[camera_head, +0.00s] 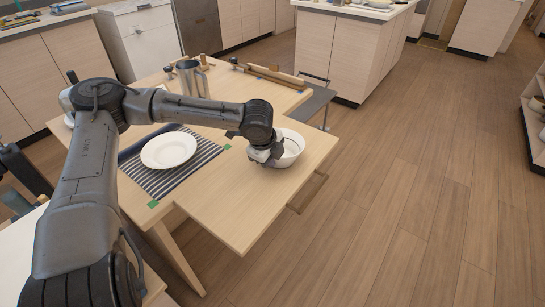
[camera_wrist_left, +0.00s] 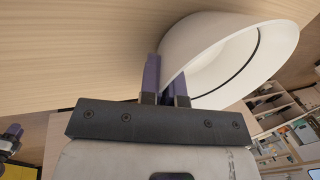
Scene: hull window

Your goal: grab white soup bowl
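The white soup bowl (camera_head: 290,150) is at the right part of the light wooden table, near its right edge. My left gripper (camera_head: 266,158) is at the bowl's near left side in the head view, where the gripper hides part of it. In the left wrist view, the bowl (camera_wrist_left: 215,45) fills the upper right, and the two dark fingers of my left gripper (camera_wrist_left: 166,82) stand close together with the bowl's wall between them. I cannot tell whether the bowl is clear of the tabletop. My right gripper is not in view.
A white plate (camera_head: 168,150) lies on a striped placemat (camera_head: 160,182) to the left. A metal pitcher (camera_head: 190,78) and a wooden rack (camera_head: 270,78) stand at the table's back. A grey chair (camera_head: 318,100) is by the back right edge. The table's near right part (camera_head: 235,205) is clear.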

